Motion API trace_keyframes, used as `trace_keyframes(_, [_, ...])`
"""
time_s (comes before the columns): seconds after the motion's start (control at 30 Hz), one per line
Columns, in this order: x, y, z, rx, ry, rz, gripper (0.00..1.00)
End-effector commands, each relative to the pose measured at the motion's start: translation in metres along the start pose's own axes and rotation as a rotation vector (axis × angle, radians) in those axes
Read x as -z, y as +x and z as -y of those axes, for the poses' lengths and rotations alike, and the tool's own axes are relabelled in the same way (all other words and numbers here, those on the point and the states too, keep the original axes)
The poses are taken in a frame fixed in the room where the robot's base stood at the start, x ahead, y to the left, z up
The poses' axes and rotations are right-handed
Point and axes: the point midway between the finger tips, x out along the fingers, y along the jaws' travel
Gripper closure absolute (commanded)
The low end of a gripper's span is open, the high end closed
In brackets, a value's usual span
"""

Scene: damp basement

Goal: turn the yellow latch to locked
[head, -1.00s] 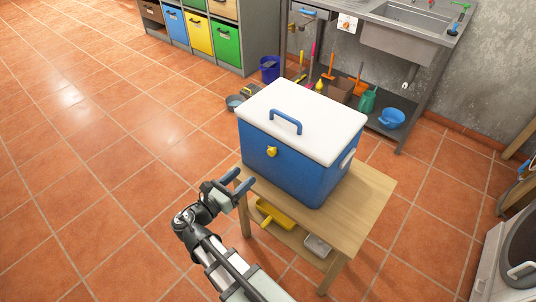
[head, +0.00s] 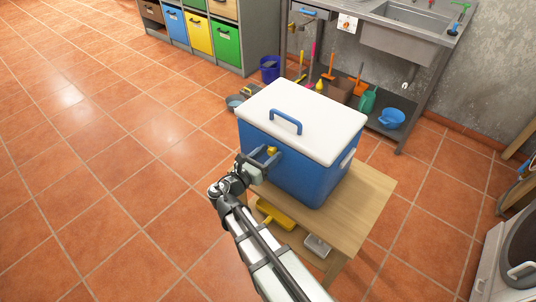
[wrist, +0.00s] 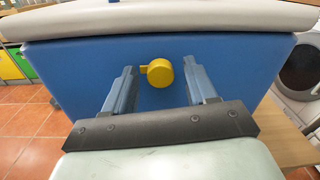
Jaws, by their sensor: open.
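The yellow latch (wrist: 160,72) is on the front face of the blue cooler (head: 312,172), just under the white lid (head: 305,122). In the wrist view it is a round knob with a short tab pointing left. My gripper (wrist: 160,80) is open, with one finger on each side of the latch and a gap on both sides. In the head view my gripper (head: 262,158) is close in front of the cooler's face, and the latch (head: 272,150) shows between its fingers. I cannot tell how far the fingertips are from the face.
The cooler stands on a wooden table (head: 362,205). A yellow tray (head: 276,214) and a grey container (head: 318,246) are on its lower shelf. A sink bench (head: 400,40) and drawers (head: 198,35) stand behind. The tiled floor on the left is clear.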

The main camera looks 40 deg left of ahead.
Motion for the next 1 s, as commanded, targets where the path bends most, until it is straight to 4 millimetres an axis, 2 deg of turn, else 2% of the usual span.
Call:
trace_keyframes(0.33, [-0.0001,0.0026,0.0,0.0,0.0,0.0,0.43])
trace_keyframes(0.9, [0.0,0.0025,0.0,0.0,0.0,0.0,0.97])
trace_keyframes(1.0, [0.0,0.0025,0.0,0.0,0.001,0.0,0.99])
